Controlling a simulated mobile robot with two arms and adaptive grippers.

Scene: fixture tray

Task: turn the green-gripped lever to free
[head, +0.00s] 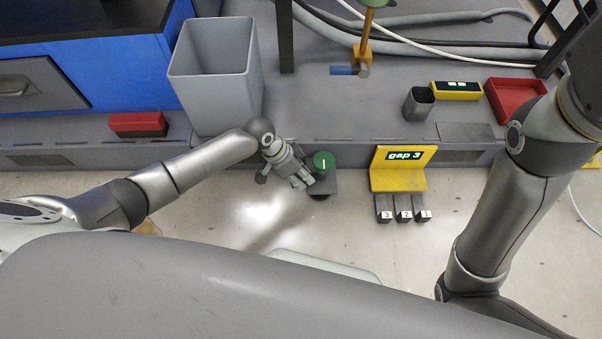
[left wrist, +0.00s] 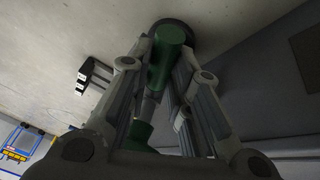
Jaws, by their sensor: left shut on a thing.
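The green-gripped lever (left wrist: 170,55) shows in the left wrist view as a green cylinder between my left gripper's fingers, close to a dark round base (left wrist: 182,33). My left gripper (head: 303,181) is shut on it; the fingers hide part of the lever. In the head view a round green top (head: 324,161) with a white mark stands just right of the gripper, over a dark base (head: 322,187). I cannot tell the lever's exact angle. My right arm shows at the right of the head view, but its gripper is out of view.
A yellow stand (head: 398,178) reading "gap 3" is right of the lever, with numbered dark blocks (head: 404,207) in front. Behind are a tall grey bin (head: 213,75), a dark cup (head: 418,105) and a red tray (head: 515,98). The pale surface below the gripper is mostly clear.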

